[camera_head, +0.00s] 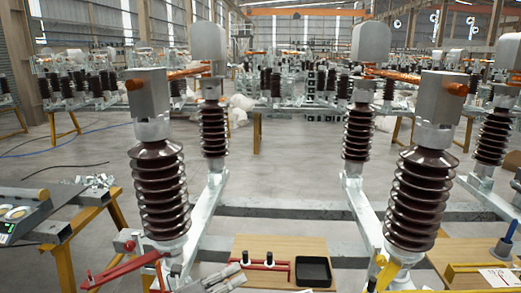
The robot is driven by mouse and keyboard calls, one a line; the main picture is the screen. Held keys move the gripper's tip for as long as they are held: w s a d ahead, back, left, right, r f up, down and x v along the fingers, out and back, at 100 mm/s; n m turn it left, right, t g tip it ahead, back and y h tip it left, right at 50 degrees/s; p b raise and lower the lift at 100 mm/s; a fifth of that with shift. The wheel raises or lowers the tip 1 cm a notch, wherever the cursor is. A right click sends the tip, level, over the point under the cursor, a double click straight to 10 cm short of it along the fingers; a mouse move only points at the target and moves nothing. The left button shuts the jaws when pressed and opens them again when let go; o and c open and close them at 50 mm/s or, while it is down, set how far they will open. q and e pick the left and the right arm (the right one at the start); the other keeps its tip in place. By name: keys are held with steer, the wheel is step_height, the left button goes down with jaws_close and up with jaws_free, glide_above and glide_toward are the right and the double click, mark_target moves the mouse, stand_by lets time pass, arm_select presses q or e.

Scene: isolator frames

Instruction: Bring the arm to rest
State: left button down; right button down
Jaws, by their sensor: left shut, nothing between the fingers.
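My left gripper (52,231) appears at the left edge, dark and small, in front of a wooden trestle top. Its fingers are shut with nothing held between them. It is well left of the nearest brown ribbed insulator (162,195) and apart from it. I do not make out my right gripper.
Another ribbed insulator (420,195) stands right of centre on a galvanised frame. Between the two, a wooden board (270,245) bears a black tray (313,270) and a red bar (262,264). A red lever (122,270) juts out at lower left. Concrete floor is open behind.

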arm_select(q)
steer(key=s+a+f+n+t+y, duration=0.3)
steer(key=a+n+y, duration=0.35)
steer(key=n, duration=0.65)
steer(key=s+a+f+n+t+y, duration=0.1)
steer(key=s+a+f+n+y, duration=0.25)
steer(key=a+n+y, duration=0.6)
steer(key=s+d+f+n+g+h, duration=0.1)
steer(key=s+f+n+g, duration=0.3)
steer(key=s, duration=0.5)
steer(key=s+f+n+g, duration=0.3)
steer(key=s+f+g, duration=0.1)
steer(key=s, duration=0.4)
steer(key=s+d+f+n+g+h, duration=0.1)
steer(key=s+f+n+g, duration=0.3)
steer(key=s, duration=0.5)
step_height(320, 180, down, 26)
steer(key=s+f, duration=0.1)
steer(key=s+a+f+g, duration=0.2)
steer(key=s+a+f, duration=0.1)
steer(key=s+f, duration=1.1)
steer(key=s+m, duration=0.1)
steer(key=s, duration=0.1)
steer(key=shift+s+f, duration=0.35)
steer(key=shift+f, duration=0.05)
